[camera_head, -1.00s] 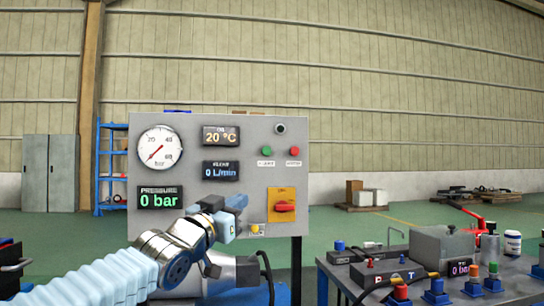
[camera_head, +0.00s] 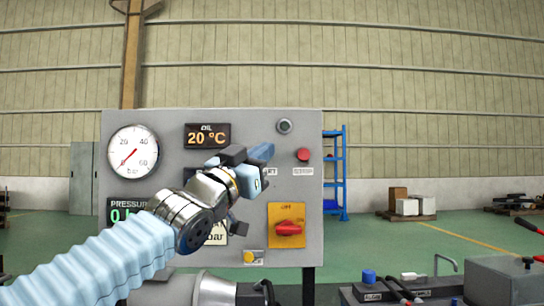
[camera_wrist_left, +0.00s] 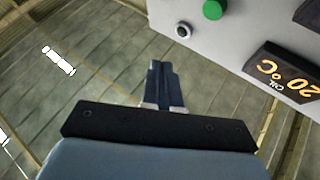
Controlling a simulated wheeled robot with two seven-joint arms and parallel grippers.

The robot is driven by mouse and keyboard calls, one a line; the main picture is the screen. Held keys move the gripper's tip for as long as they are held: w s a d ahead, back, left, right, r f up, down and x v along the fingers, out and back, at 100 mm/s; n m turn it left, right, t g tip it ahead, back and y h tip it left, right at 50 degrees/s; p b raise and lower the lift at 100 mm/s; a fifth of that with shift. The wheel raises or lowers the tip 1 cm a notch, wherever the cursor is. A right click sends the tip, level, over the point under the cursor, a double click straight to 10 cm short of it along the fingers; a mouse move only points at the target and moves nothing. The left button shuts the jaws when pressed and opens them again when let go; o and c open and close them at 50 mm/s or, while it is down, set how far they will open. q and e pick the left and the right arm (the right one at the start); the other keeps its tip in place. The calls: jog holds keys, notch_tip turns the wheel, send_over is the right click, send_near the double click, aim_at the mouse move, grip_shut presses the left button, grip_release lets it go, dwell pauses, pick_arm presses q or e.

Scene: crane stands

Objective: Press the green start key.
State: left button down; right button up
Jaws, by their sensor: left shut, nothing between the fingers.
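The green start key (camera_wrist_left: 213,10) is a round green button on the grey control panel (camera_head: 240,190). It shows at the top edge of the left wrist view. In the head view my left gripper covers it. My left gripper (camera_head: 265,155) is shut and empty, in front of the panel's upper right part, left of the red button (camera_head: 303,155). Its closed dark fingers also show in the left wrist view (camera_wrist_left: 164,80), apart from the green key in the picture. Whether they touch the panel cannot be told. My right gripper is not in view.
A dark round knob (camera_head: 284,126) sits above the keys. A red rotary switch (camera_head: 289,228) on a yellow plate and a yellow button (camera_head: 250,257) are lower down. A bench with a grey box (camera_head: 500,280) stands at the lower right.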

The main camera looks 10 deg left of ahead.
pick_arm(q)
jog(key=w+a+p, duration=0.2)
jog(key=w+p, duration=0.2)
jog(key=w, duration=0.4)
jog(key=shift+w+a+p, duration=0.2)
jog(key=shift+w+p, duration=0.05)
jog(key=shift+p, duration=0.1)
jog(key=shift+w, duration=0.1)
dwell(1.9)
jog(key=shift+w+a, duration=0.1)
jog(key=shift+w, duration=0.2)
